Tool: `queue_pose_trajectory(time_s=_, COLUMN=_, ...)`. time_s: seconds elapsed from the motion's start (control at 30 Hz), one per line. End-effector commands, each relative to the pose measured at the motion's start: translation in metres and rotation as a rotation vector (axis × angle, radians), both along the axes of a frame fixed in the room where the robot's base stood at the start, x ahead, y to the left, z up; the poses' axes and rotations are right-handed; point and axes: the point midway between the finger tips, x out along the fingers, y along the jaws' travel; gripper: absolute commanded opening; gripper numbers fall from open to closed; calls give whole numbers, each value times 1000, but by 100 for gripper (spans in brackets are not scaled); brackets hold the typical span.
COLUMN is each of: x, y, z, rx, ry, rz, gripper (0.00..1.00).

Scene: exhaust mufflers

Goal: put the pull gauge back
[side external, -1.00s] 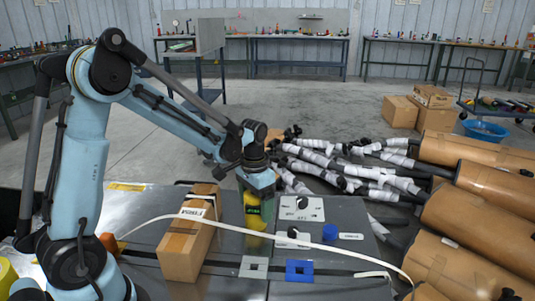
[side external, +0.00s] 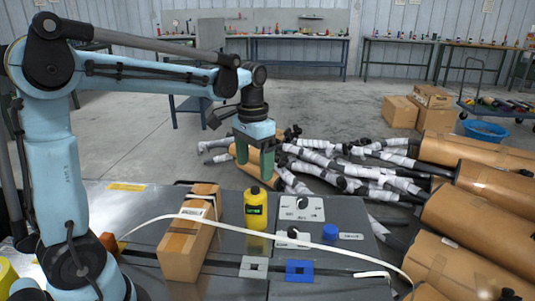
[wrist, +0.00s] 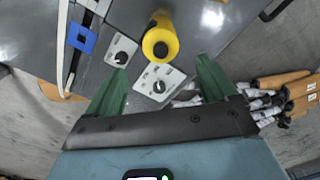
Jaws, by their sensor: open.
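A yellow bottle-shaped body (side external: 256,210) with a black top and a dark label stands upright on the metal bench (side external: 225,275). I cannot tell whether it is the pull gauge, and nothing else in view is clearly one. In the wrist view the yellow body (wrist: 160,40) shows from above, beyond the fingers. My gripper (side external: 261,172) is above the bench, higher than the yellow body and apart from it. Its two green fingers (wrist: 161,68) are spread, with nothing between them.
A taped cardboard box (side external: 190,235) stands left of the yellow body. Knob panels (side external: 301,208) and a blue cap (side external: 330,232) are at right. A grey square holder (side external: 254,267) and a blue one (side external: 300,270) lie in front. A white strap (side external: 225,225) arches across. Wrapped mufflers (side external: 470,215) fill the right.

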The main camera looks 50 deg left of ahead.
Motion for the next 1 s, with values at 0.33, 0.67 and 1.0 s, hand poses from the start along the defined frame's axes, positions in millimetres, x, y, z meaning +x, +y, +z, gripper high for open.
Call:
queue_pose_trajectory(time_s=0.33, x=-41, y=-37, z=6, rx=28, ry=-241, rz=-6, gripper=86)
queue_pose_trajectory(time_s=0.67, x=-82, y=-69, z=-12, rx=13, ry=-525, rz=-6, gripper=86)
queue_pose_trajectory(time_s=1.0, x=-91, y=-77, z=-21, rx=-1, ry=-613, rz=-3, gripper=86)
